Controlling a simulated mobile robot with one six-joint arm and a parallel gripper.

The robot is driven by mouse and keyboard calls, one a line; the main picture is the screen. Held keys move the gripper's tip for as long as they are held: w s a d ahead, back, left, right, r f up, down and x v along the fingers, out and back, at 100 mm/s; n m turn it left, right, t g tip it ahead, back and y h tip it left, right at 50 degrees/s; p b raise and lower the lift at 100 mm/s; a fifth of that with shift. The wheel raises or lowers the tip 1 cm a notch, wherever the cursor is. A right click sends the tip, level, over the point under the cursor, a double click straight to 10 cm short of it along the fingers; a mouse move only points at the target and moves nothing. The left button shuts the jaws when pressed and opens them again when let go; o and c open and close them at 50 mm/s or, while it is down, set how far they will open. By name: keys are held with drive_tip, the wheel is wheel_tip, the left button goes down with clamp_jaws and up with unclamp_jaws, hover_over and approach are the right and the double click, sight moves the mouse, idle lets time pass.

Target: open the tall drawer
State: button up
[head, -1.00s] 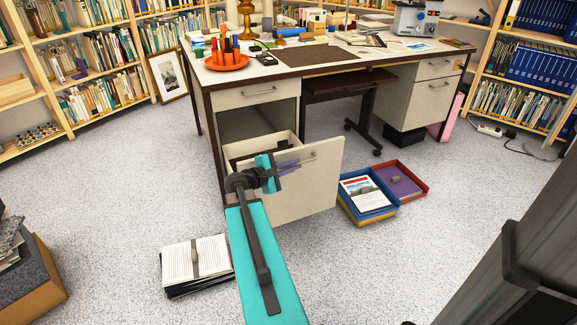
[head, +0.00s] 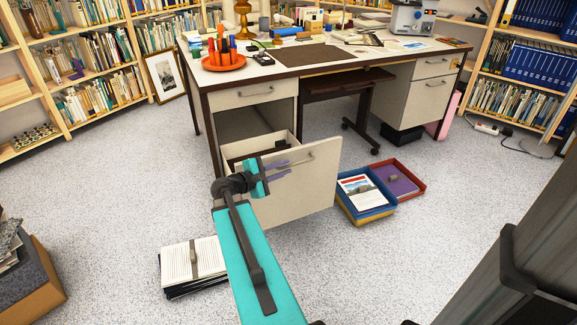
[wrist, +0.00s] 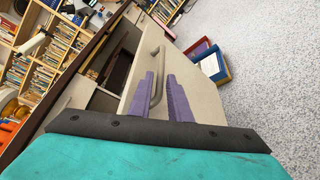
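The tall drawer (head: 310,195) is the lower drawer of the desk's left pedestal, and it stands pulled out. Its pale front also shows in the wrist view (wrist: 206,106). Its bar handle (head: 310,155) is near the top of the front; in the wrist view the handle (wrist: 160,88) appears between and beyond the purple fingers. My gripper (head: 283,171) is in front of the drawer front, left of and a little below the handle.
The desk (head: 345,62) carries an orange tray (head: 224,63) and other items. Right of the drawer, blue (head: 365,213) and red (head: 421,192) trays lie on the floor. Carpet between is clear.

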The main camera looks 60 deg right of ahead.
drive_tip(key=p+v, duration=0.2)
drive_tip(key=v, duration=0.8)
drive_tip(key=shift+s, duration=0.15)
